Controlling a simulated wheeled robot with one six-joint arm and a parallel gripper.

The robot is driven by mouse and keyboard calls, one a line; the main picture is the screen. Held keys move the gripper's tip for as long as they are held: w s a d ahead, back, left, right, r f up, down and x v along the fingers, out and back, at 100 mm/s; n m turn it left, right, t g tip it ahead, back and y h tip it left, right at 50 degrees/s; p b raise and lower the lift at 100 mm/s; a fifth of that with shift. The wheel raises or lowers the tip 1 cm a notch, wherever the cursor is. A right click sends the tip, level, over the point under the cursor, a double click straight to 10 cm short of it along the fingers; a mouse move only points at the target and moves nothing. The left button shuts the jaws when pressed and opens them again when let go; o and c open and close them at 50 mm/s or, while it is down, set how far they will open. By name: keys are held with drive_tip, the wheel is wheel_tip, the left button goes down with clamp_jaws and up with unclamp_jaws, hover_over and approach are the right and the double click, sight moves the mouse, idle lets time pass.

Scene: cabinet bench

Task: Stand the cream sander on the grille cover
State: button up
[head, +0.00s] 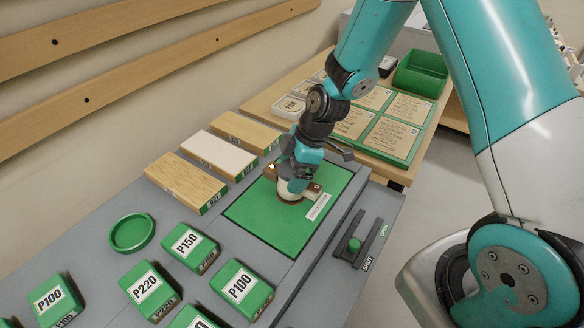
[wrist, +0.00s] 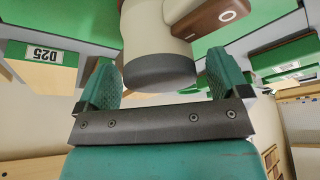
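The cream sander (head: 287,196) stands upright over the flat green panel (head: 262,213), which appears to be the grille cover; no grille slats show. Whether its base touches the panel is hard to tell. My gripper (head: 292,182) points down over the sander. In the wrist view the two green fingers (wrist: 164,65) are spread on either side of the sander's dark end (wrist: 160,70), with a visible gap at the right finger. Its brown, wood-like part (wrist: 207,20) sticks out beyond them. My gripper hides part of the sander in the head view.
A slider knob (head: 354,244) sits near SHUT, right of the panel. Wooden blocks (head: 186,182) lie behind it on the left. Several green grit blocks (head: 241,289) and a green ring dish (head: 131,233) occupy the front left. A green bin (head: 420,75) stands at the back.

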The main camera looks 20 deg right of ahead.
drive_tip(key=shift+r, duration=0.2)
drive_tip(key=w+b+v, duration=0.1)
drive_tip(key=b+v, duration=0.1)
drive_tip(key=v, duration=0.9)
drive_tip(key=s+a+r+m, duration=0.3)
drive_tip(key=s, duration=0.4)
drive_tip(key=s+a+r+m, duration=0.3)
drive_tip(key=s+r, duration=0.1)
drive_tip(key=s, duration=0.3)
drive_tip(key=s+a+r+m, duration=0.2)
drive_tip(key=s+r, duration=0.1)
drive_tip(key=s, duration=0.5)
drive_tip(key=shift+a+r+m+g, duration=0.35)
drive_tip(key=shift+a+m+g, duration=0.05)
drive_tip(key=shift+s, duration=0.1)
